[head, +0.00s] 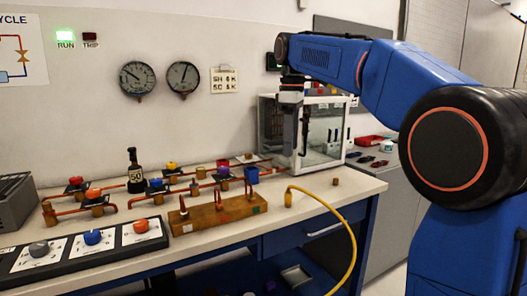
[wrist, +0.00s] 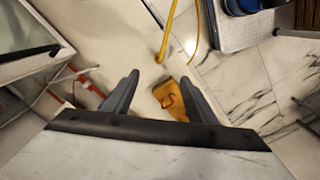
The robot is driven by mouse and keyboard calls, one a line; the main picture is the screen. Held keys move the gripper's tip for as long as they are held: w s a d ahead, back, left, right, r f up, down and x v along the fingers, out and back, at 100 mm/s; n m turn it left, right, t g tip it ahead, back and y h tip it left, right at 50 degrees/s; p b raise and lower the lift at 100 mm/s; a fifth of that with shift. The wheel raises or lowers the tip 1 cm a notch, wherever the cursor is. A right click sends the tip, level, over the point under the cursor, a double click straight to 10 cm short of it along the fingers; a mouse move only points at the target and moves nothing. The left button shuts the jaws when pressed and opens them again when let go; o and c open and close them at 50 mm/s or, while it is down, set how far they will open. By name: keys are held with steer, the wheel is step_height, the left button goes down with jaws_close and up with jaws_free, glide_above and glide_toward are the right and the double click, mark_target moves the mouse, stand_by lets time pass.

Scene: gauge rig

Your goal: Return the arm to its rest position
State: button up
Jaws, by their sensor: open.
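My arm (head: 335,62) is raised at the right of the head view. It reaches left over the bench, with its end bent downward in front of the glass-walled cabinet. My gripper (wrist: 160,82) is open in the wrist view, its two dark fingers apart with nothing held between them. In the head view its fingers are hard to make out against the cabinet. The wooden block with copper stubs (head: 217,212) lies on the bench, and an orange-brown block (wrist: 170,98) shows below and beyond the fingers in the wrist view.
The glass-walled cabinet (head: 326,142) stands at the back right of the bench. Copper piping with coloured valves (head: 155,184) runs along the bench. A yellow hose (head: 346,225) loops over the front edge. A knob panel (head: 90,245) lies front left. Two gauges (head: 138,78) hang on the wall.

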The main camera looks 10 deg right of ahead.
steer(key=s+d+f+m+t, duration=0.2)
steer(key=s+f+m, duration=0.4)
steer(key=s+f, duration=0.8)
steer(key=s+d+f+m+t, duration=0.2)
steer(key=s+d+f+m, duration=0.3)
steer(key=s+f, duration=1)
steer(key=s+m, duration=0.1)
steer(key=s, duration=0.3)
steer(key=shift+f+t, duration=0.2)
steer(key=shift+t, duration=0.2)
